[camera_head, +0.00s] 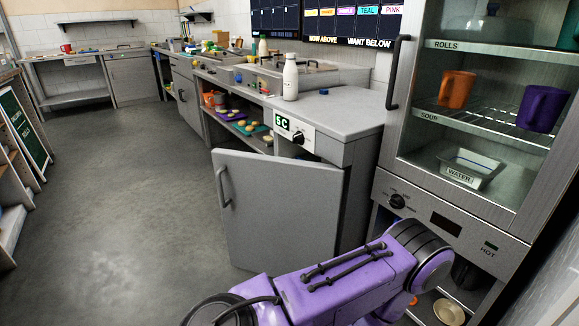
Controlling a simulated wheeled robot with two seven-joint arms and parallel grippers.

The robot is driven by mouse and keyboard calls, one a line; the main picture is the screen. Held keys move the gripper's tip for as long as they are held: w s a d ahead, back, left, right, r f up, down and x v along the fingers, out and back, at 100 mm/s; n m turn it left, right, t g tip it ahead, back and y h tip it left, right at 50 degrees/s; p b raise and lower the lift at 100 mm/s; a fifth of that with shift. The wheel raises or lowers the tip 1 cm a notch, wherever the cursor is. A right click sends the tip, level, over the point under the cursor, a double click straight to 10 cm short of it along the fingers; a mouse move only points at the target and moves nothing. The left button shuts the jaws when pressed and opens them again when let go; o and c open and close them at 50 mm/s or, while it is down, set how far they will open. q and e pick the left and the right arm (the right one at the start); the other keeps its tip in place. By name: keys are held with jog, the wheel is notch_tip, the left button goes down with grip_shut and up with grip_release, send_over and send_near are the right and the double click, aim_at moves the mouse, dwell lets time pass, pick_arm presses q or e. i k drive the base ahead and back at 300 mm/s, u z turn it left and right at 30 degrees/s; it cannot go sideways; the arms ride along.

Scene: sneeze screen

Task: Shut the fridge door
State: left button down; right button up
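The fridge door (275,215) is a grey panel that stands partly open, swung out from the under-counter fridge (355,170). Its bar handle (222,187) is on the left edge of the panel. A green "5C" display (282,122) and a dark knob sit on the fridge's front strip above the door. A purple arm link of mine crosses the bottom of the view, in front of the door's lower right part. Neither of my grippers is in view. The fridge's inside is mostly hidden behind the door.
A tall glass-fronted cabinet (460,200) with mugs stands close on the right. A white bottle (290,77) is on the counter. Shelves with food trays (243,124) lie beyond the door. The grey floor (120,190) to the left is clear. A chalkboard (25,135) stands far left.

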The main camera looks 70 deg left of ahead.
aim_at(280, 216)
jog(key=z, duration=0.1)
jog(key=k, duration=1.25)
jog(key=u, duration=1.25)
jog(key=i, duration=1)
